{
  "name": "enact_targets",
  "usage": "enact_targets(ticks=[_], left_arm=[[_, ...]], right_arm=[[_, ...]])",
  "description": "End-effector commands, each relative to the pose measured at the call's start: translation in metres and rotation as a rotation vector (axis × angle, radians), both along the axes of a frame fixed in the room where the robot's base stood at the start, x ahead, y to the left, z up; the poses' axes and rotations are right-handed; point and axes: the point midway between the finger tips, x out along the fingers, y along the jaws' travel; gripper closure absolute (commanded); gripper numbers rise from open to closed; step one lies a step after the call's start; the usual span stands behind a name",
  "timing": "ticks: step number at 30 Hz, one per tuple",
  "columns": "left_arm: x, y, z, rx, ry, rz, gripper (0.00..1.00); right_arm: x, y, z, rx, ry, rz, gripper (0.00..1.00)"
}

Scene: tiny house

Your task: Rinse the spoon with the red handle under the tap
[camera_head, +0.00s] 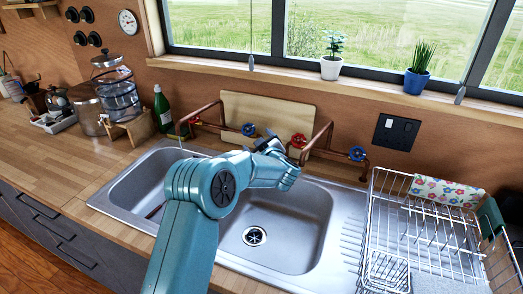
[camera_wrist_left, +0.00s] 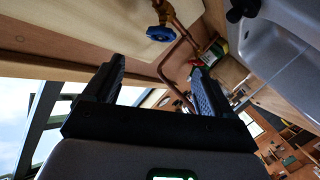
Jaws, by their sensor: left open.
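My left gripper (camera_head: 268,143) is over the back of the sink, between a blue tap knob (camera_head: 249,129) and a red tap knob (camera_head: 299,141). In the left wrist view its two dark fingers (camera_wrist_left: 158,66) are apart with nothing between them. A blue knob (camera_wrist_left: 160,33) on copper pipe shows beyond the fingertips, apart from them. The steel sink (camera_head: 318,215) has two basins; the right one shows a drain and looks empty. A thin dark reddish strip (camera_head: 154,212) in the left basin may be the spoon's handle; my arm hides part of that basin. My right gripper is out of view.
Copper tap pipes (camera_head: 318,138) stand along the back wall by a wooden board (camera_head: 268,108). A green bottle (camera_head: 162,110) and a glass dispenser (camera_head: 116,88) stand left of the sink. A wire dish rack (camera_head: 425,240) stands to its right. The left worktop has free room.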

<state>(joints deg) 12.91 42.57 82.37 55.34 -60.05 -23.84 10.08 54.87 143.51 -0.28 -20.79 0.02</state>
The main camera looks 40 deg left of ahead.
Motion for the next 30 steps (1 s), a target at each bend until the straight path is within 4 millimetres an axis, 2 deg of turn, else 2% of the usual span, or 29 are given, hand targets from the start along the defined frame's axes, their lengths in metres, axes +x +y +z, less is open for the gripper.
enact_targets(ticks=[3, 7, 30], left_arm=[[-0.009, -0.015, 0.003, 0.000, -0.002, -0.002, 0.16], [-0.014, -0.022, 0.005, 0.000, -0.001, 0.001, 0.16], [-0.016, -0.023, 0.005, 0.000, 0.000, 0.001, 0.16]], right_arm=[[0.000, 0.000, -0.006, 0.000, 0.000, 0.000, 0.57], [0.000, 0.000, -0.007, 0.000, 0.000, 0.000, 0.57], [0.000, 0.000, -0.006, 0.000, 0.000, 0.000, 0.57]])
